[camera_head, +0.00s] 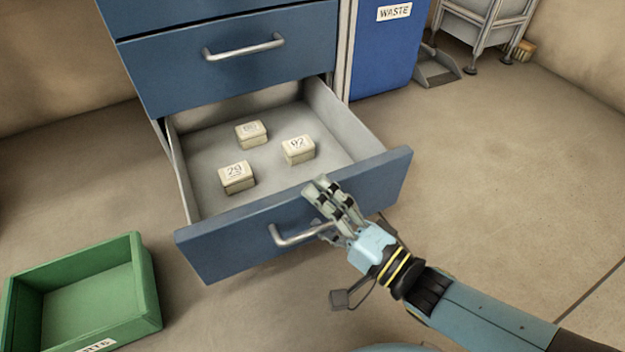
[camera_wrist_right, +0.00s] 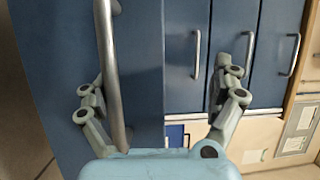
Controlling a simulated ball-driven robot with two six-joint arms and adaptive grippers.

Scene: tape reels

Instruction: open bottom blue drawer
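The bottom blue drawer (camera_head: 300,215) stands pulled out of the cabinet, showing its grey inside. Its silver bar handle (camera_head: 298,236) is on the front panel and also shows in the right wrist view (camera_wrist_right: 112,85). My right gripper (camera_head: 328,195) is at the drawer front, by the right end of the handle. In the wrist view my right gripper (camera_wrist_right: 160,85) has its fingers wide apart. The handle lies between them, close to the left finger and well apart from the right one. Whether a finger touches the handle is unclear. My left gripper is out of view.
Inside the drawer lie three small cream boxes (camera_head: 238,177) with numbers on their lids. A closed blue drawer (camera_head: 240,75) is above. A green crate (camera_head: 155,290) stands on the floor at lower left. A blue waste bin (camera_head: 385,55) is behind. Floor at right is clear.

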